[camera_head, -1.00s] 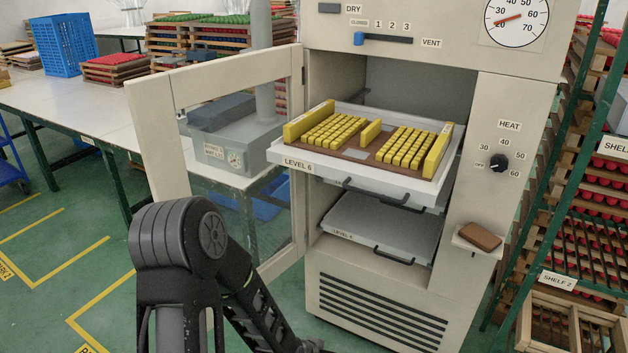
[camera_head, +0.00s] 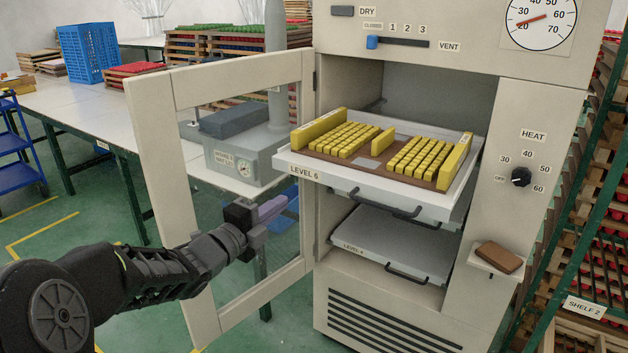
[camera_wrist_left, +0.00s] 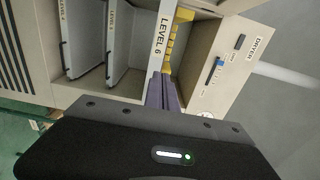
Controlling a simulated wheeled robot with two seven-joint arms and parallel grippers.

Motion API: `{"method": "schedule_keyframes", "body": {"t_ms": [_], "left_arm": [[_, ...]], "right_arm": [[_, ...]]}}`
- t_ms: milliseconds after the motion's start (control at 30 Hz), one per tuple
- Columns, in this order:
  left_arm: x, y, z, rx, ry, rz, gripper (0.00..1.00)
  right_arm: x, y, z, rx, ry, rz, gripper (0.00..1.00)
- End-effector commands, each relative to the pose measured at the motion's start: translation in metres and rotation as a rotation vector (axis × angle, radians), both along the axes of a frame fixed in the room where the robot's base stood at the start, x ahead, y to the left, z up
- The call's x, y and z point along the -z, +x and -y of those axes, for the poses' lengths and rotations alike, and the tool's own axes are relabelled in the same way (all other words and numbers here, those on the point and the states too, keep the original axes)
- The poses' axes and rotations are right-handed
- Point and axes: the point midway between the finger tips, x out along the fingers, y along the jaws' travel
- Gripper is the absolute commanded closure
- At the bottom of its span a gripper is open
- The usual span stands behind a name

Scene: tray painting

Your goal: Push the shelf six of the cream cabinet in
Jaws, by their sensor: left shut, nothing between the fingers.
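The cream cabinet (camera_head: 545,115) stands with its glazed door (camera_head: 225,70) swung open to the left. Its shelf labelled LEVEL 6 (camera_head: 345,182) sticks out of the opening, with a dark handle under its front. A brown board with rows of yellow blocks (camera_head: 408,155) lies on it. My left gripper (camera_head: 275,207) is shut and empty, in front of the open door and left of the shelf, apart from it. In the left wrist view its purple fingers (camera_wrist_left: 160,94) point towards the LEVEL 6 label (camera_wrist_left: 160,45). My right gripper is not in view.
A lower shelf (camera_head: 385,243) sits below in the cabinet. A small ledge with a brown block (camera_head: 499,257) projects at the right. A grey device (camera_head: 240,140) stands on the white table (camera_head: 80,110) behind the door. Racks stand at the right.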

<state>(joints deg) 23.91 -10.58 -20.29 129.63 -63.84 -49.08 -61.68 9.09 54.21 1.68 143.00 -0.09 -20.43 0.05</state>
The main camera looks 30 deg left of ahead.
Motion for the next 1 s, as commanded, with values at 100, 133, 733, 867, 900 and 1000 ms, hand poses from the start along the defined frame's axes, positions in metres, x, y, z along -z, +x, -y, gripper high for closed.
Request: {"method": "schedule_keyframes", "body": {"t_ms": [100,133,733,867,900,1000], "left_arm": [[0.000,0.001,0.000,0.000,-0.002,-0.001,1.00],[0.000,0.002,0.000,0.000,-0.002,-0.001,1.00],[-0.002,0.091,-0.001,0.002,-0.004,-0.004,1.00],[-0.002,0.114,-0.002,0.001,-0.004,-0.004,1.00],[-0.001,0.120,-0.002,0.001,-0.004,-0.004,1.00],[-0.001,0.131,-0.003,-0.001,-0.004,-0.003,1.00]], "right_arm": [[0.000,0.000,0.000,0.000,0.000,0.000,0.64],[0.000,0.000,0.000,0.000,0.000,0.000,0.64],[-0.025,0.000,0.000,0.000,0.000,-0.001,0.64],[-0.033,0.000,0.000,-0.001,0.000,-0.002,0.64],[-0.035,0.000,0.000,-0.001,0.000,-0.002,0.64],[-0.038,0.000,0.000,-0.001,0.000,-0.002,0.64]]}}
